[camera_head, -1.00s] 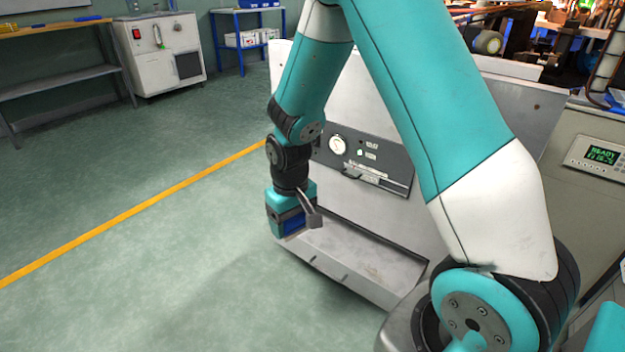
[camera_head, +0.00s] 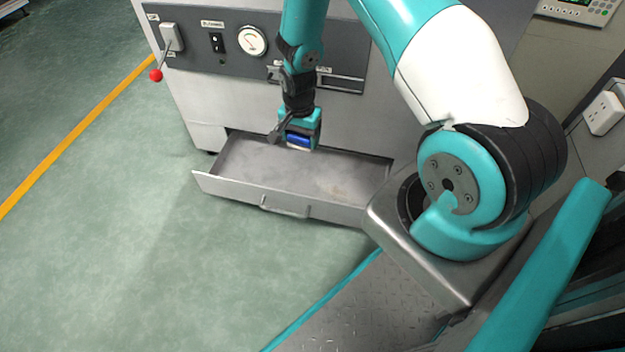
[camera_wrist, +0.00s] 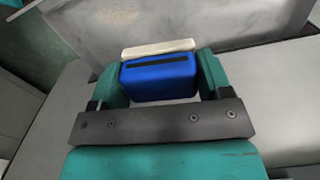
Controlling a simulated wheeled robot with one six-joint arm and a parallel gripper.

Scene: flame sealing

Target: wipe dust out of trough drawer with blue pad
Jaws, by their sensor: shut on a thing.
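The trough drawer (camera_head: 262,202) is pulled out at the foot of the grey machine, with a handle on its front wall. Its grey floor carries a dull brownish dusty patch towards the right. My gripper (camera_head: 300,143) is above the back part of the drawer, shut on the blue pad (camera_head: 298,140). In the wrist view the blue pad (camera_wrist: 160,78) sits between the two teal fingers, with a pale strip along its far side. I cannot tell whether the pad touches the drawer floor.
The machine's dark panel (camera_head: 190,50) above the drawer has a gauge (camera_head: 252,41), a switch and a lever with a red knob (camera_head: 156,75) sticking out at the left. A white socket box (camera_head: 604,113) is at the right. The green floor left of the drawer is clear.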

